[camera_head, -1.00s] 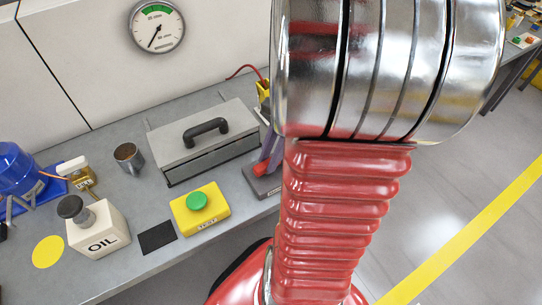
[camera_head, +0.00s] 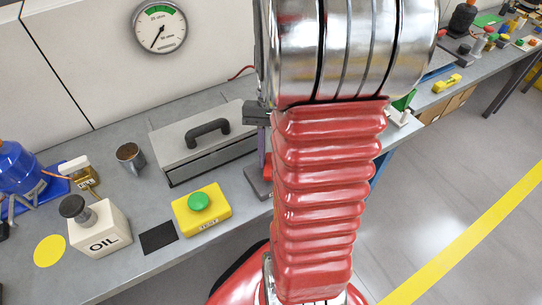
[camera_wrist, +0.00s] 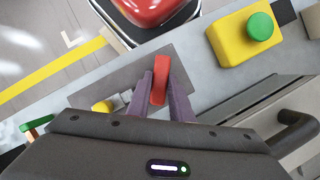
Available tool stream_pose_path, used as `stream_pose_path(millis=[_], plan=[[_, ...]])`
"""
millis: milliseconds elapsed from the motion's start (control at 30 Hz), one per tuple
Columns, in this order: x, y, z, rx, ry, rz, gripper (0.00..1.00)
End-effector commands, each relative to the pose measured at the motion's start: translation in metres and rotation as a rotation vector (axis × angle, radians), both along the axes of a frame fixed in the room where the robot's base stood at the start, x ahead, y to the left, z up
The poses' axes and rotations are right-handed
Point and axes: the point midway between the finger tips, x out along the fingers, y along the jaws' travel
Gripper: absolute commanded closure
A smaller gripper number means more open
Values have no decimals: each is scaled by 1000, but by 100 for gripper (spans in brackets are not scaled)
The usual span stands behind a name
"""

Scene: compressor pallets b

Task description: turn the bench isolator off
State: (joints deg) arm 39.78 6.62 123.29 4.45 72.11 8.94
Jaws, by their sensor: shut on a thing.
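The bench isolator's grey base (camera_head: 257,182) stands on the bench just left of my arm in the head view. In the wrist view its dark grey plate (camera_wrist: 105,84) lies below my fingers, with a red lever (camera_wrist: 160,82) standing from it. My gripper (camera_wrist: 161,84) is shut on the red lever, one purple finger on each side. In the head view, the dark gripper body and a purple finger (camera_head: 262,142) show above the base, at the left edge of my arm. My arm hides much of the isolator there, and I cannot read its marked positions.
A yellow box with a green button (camera_head: 199,201) is close left of the isolator. A grey lidded case (camera_head: 206,142) with a black handle stands behind it. A metal cup (camera_head: 130,156), an OIL block (camera_head: 98,228) and a wall gauge (camera_head: 159,27) are farther left. Open floor lies right.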

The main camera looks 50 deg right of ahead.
Motion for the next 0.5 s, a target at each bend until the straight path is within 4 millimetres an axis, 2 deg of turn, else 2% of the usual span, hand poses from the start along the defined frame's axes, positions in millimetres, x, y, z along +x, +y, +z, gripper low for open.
stream_pose_path(millis=[500], plan=[[-1,6,-1,9,10,459,100]])
